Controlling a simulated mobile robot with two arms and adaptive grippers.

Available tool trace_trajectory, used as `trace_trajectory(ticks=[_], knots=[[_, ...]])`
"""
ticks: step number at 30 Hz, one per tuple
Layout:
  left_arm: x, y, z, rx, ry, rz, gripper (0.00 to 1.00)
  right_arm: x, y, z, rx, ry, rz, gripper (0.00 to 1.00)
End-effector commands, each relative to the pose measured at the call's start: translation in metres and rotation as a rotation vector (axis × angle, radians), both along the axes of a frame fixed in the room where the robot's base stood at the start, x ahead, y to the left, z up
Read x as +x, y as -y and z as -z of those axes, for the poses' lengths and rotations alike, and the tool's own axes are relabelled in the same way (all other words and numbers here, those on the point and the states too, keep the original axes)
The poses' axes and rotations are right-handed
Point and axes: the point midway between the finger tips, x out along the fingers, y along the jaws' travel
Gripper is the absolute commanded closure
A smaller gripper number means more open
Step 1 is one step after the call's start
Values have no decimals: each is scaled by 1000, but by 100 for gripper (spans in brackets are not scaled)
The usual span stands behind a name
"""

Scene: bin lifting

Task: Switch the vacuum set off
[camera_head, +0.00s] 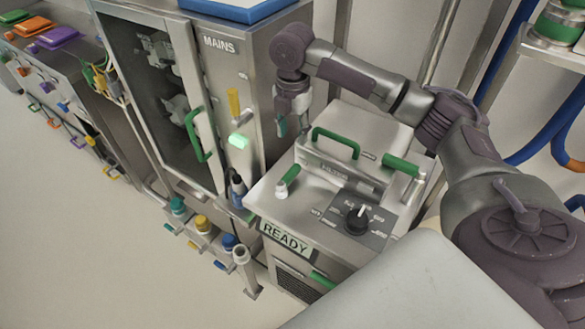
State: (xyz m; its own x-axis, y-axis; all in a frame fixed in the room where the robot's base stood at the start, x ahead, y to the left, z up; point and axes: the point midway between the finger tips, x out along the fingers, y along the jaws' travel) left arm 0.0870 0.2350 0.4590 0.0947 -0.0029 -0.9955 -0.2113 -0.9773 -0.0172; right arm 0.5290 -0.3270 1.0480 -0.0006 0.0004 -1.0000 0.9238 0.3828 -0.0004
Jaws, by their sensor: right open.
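The vacuum set appears to be the grey metal unit (268,200) at centre right, with a "READY" label (285,238) on its front edge. A black rotary knob (357,220) with a white pointer sits on a dark marked plate on its top; the small markings are too blurred to read surely. My right gripper (291,122) hangs fingers down beside the "MAINS" cabinet, behind and left of the knob and well apart from it. It is open, with nothing seen between its fingers. My left gripper is out of view.
A raised filter box (340,165) with green handles stands behind the knob. A small green-tipped lever (288,181) is left of the knob. The "MAINS" cabinet (228,75) with a green door handle stands left. Blue hoses (545,140) hang at right. Space above the knob is clear.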

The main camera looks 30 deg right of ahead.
Motion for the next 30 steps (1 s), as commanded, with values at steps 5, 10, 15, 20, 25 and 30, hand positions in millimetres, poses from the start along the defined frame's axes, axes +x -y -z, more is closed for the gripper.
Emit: trace_trajectory(ticks=[5,10,15,20,25,30], knots=[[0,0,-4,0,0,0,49,-1,1,22,-1,-5,0,52],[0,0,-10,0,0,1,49,-1,0,58,-1,-4,0,52],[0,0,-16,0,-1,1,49,-1,0,93,0,-3,1,52],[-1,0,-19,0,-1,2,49,0,0,118,0,-1,0,52],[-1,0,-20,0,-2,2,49,0,0,132,0,-1,0,52],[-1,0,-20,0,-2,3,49,0,0,135,-1,1,-1,52]])
